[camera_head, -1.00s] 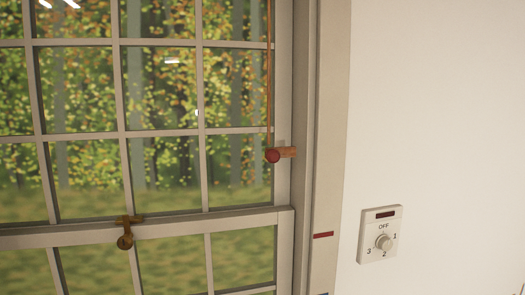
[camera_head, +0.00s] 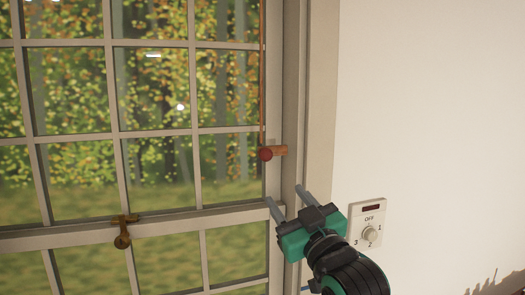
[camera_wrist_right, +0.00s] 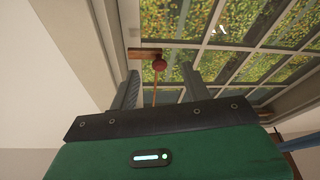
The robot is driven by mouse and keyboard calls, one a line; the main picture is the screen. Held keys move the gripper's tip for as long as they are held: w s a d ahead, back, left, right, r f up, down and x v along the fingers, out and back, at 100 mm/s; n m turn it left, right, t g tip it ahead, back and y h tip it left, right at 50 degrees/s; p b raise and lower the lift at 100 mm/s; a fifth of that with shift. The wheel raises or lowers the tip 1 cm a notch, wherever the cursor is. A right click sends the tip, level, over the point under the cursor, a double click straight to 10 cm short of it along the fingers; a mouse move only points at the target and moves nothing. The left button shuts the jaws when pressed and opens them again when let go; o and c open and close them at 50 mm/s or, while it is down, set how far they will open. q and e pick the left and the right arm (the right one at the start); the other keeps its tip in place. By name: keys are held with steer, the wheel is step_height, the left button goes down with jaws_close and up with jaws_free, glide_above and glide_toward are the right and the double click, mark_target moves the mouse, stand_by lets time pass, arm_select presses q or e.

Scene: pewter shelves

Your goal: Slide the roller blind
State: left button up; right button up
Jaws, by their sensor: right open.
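A thin orange-brown cord (camera_head: 262,80) hangs down along the right side of the window. At its lower end are a round dark red knob (camera_head: 265,154) and a short wooden peg (camera_head: 280,150) at the frame. In the right wrist view, the red knob (camera_wrist_right: 159,65) and wooden peg (camera_wrist_right: 146,54) appear beyond my fingers, with the knob lined up between them. My right gripper (camera_head: 285,194) is open and empty, below the knob and apart from it. The blind's fabric is not in view. My left gripper is not in view.
A window with a grid of bars (camera_head: 115,100) fills the left. A brass latch (camera_head: 122,232) sits on its middle rail (camera_head: 60,236). The wall above is bare.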

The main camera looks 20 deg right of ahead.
mark_target(268, 159)
steer(key=shift+t, duration=0.4)
steer(key=r+p+x, duration=0.1)
steer(key=x, duration=0.3)
steer(key=p+x, duration=0.2)
steer(key=x, duration=0.2)
steer(key=s+r+p+x, duration=0.1)
steer(key=p+x, duration=0.1)
steer(key=x, duration=0.2)
steer(key=shift+w+r, duration=0.25)
steer(key=shift+r, duration=0.2)
steer(key=shift+w+a+r, duration=0.1)
steer(key=shift+w, duration=0.4)
jaws_close()
